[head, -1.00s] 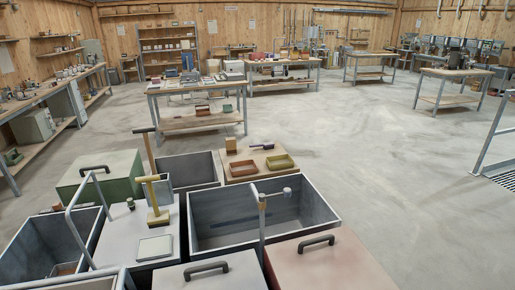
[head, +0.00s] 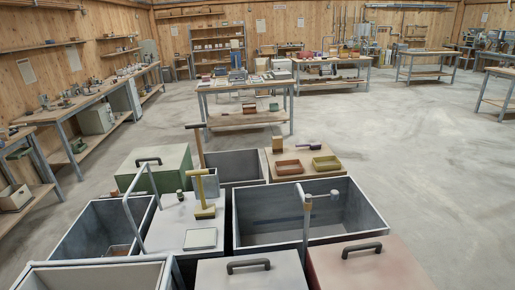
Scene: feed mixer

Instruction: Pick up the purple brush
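No clearly purple brush can be made out. A small dark object with a short handle (head: 309,144), perhaps the brush, lies on a tan bin lid (head: 275,158), behind a reddish tray (head: 288,167) and an olive-yellow tray (head: 326,163). Its colour is too dark and small to tell for sure. A yellow-headed tool with an upright handle (head: 205,212) stands on the pale bin lid at centre left. My gripper is not in view.
Open grey bins (head: 270,240) and lidded bins, one green (head: 165,165) and one reddish (head: 370,270), fill the foreground. Grey bent rails (head: 132,215) rise among them. A workbench (head: 245,118) stands behind. Open concrete floor lies to the right.

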